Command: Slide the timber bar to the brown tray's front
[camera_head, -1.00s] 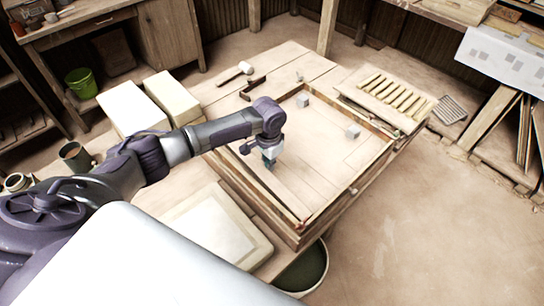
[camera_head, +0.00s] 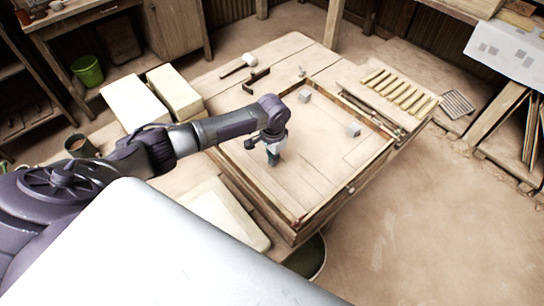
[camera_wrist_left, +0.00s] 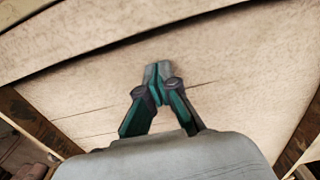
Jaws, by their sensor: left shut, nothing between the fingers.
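The brown tray (camera_head: 268,203) is a shallow wooden frame on the low table. My left gripper (camera_head: 273,159) is inside its outline, over the left part of the floor, pointing down. The left wrist view shows its dark green fingers (camera_wrist_left: 157,77) shut together and empty, over pale cracked wood. I cannot tell whether the tips touch it. A wooden edge (camera_wrist_left: 130,35) crosses the top of that view; I cannot tell whether it is the timber bar or a tray wall. I cannot pick out the bar surely in the head view. My right gripper is not in view.
Two grey cubes, one at the back (camera_head: 305,95) and one at the right (camera_head: 353,130), are inside the tray. A slatted rack (camera_head: 400,92) stands beyond it. A mallet (camera_head: 240,65) and a dark tool (camera_head: 257,77) lie behind. Pale blocks (camera_head: 135,102) stand left.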

